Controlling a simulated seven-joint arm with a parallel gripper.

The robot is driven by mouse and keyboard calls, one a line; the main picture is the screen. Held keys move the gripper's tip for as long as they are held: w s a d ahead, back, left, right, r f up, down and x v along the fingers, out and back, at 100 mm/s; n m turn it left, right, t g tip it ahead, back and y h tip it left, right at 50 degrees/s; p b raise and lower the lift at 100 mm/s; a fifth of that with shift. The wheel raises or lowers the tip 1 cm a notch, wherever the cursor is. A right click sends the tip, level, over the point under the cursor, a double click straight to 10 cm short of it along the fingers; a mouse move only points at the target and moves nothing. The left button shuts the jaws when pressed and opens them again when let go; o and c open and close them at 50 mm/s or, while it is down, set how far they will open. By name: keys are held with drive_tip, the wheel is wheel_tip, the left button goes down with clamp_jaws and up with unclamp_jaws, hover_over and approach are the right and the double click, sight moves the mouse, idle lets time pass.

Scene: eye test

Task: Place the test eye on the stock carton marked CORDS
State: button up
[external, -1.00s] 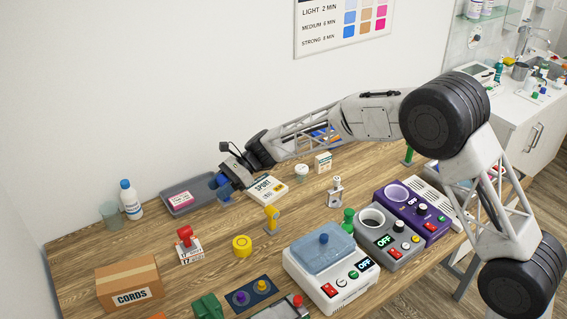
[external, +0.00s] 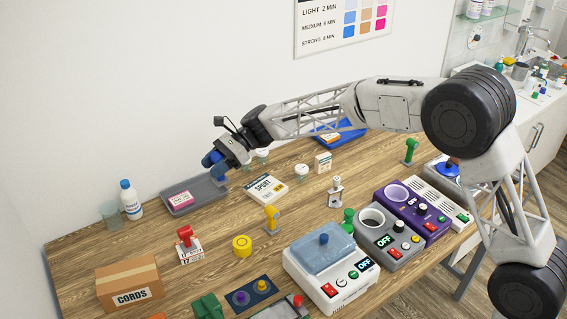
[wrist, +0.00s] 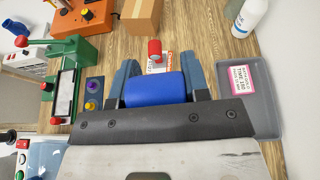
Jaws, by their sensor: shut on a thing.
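My gripper (external: 212,165) is raised above the grey tray at the back left of the table. In the wrist view my gripper (wrist: 158,82) is shut on a smooth blue rounded thing (wrist: 155,90), held between its two fingers. No eye marking shows on it, so I cannot tell whether it is the test eye. The brown carton marked CORDS (external: 128,284) stands at the table's front left, its taped top bare. The carton (wrist: 142,14) also shows at the top of the wrist view, apart from the gripper.
The grey tray (external: 211,192) holds a pink label card. A white bottle (external: 130,199) and a clear cup (external: 110,214) stand to its left. A red-handled stamp (external: 187,243) and yellow round tin (external: 242,246) stand right of the carton. Bare wood lies behind the carton.

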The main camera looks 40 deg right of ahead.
drive_tip(key=s+a, duration=1)
drive_tip(key=a, duration=0.2)
drive_tip(key=s+a, duration=1)
drive_tip(key=a, duration=0.3)
wheel_tip(320, 180, down, 5)
drive_tip(key=shift+f, duration=0.2)
drive_tip(key=shift+w+a, duration=0.1)
drive_tip(key=shift+w, duration=0.05)
hover_over(120, 276)
drive_tip(key=shift+f, duration=0.75)
drive_tip(key=shift+f, duration=1.75)
